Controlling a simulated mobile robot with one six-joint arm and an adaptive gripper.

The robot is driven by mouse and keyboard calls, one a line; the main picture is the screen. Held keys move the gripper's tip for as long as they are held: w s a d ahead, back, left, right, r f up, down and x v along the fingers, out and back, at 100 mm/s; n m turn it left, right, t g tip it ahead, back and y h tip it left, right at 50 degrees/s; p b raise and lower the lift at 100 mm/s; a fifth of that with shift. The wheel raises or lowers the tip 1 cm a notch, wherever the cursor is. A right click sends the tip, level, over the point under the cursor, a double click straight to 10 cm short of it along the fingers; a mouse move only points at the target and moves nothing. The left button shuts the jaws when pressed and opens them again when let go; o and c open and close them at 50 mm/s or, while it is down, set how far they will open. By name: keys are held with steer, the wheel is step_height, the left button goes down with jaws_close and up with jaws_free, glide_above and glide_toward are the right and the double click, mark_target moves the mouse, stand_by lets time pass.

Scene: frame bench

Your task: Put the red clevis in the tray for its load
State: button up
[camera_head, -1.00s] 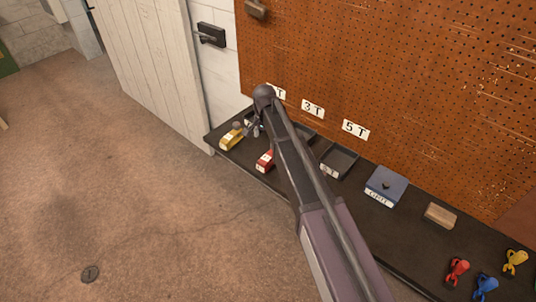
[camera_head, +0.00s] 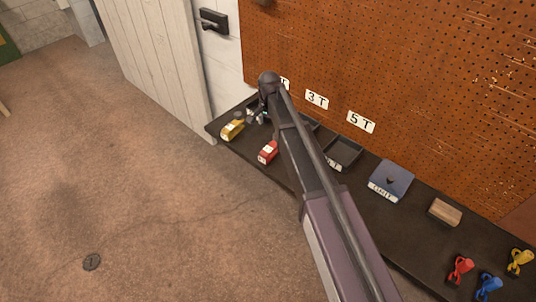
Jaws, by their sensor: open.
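A red forked piece (camera_head: 460,269), which looks like the red clevis, lies at the near right end of the dark bench. My gripper (camera_head: 257,117) is at the far left end of the bench, partly hidden behind my arm, open, with nothing visible in it. It is far from the red forked piece and close to a yellow labelled block (camera_head: 232,130). A dark tray (camera_head: 344,152) sits below the 5 T sign (camera_head: 361,122). Another tray (camera_head: 311,124), below the 3 T sign (camera_head: 317,99), is mostly covered by my arm. A third sign at its left is partly hidden.
A red labelled block (camera_head: 268,152) sits at the bench's front edge beside my arm. A blue box (camera_head: 390,182), a wooden block (camera_head: 445,212), and blue (camera_head: 487,286) and yellow (camera_head: 519,261) forked pieces stand along the bench (camera_head: 410,226). An orange pegboard (camera_head: 420,90) rises behind it.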

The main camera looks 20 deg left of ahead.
steer(key=b, duration=0.7)
glide_above(269, 148)
steer(key=shift+s+d+f, duration=0.1)
steer(key=shift+f, duration=1.85)
steer(key=shift+s+f, duration=0.1)
steer(key=shift+f, duration=1.85)
steer(key=shift+f, duration=0.1)
steer(key=shift+w+f+b, duration=0.2)
steer(key=shift+f+b, duration=2.3)
steer(key=shift+b, duration=0.2)
jaws_close()
steer(key=shift+r, duration=0.15)
step_height(269, 148, up, 4)
steer(key=p, duration=0.4)
steer(key=shift+f, duration=0.2)
steer(key=s+d+r+p, duration=0.1)
steer(key=s+d, duration=0.7)
steer(key=s, duration=0.5)
steer(key=shift+s, duration=0.4)
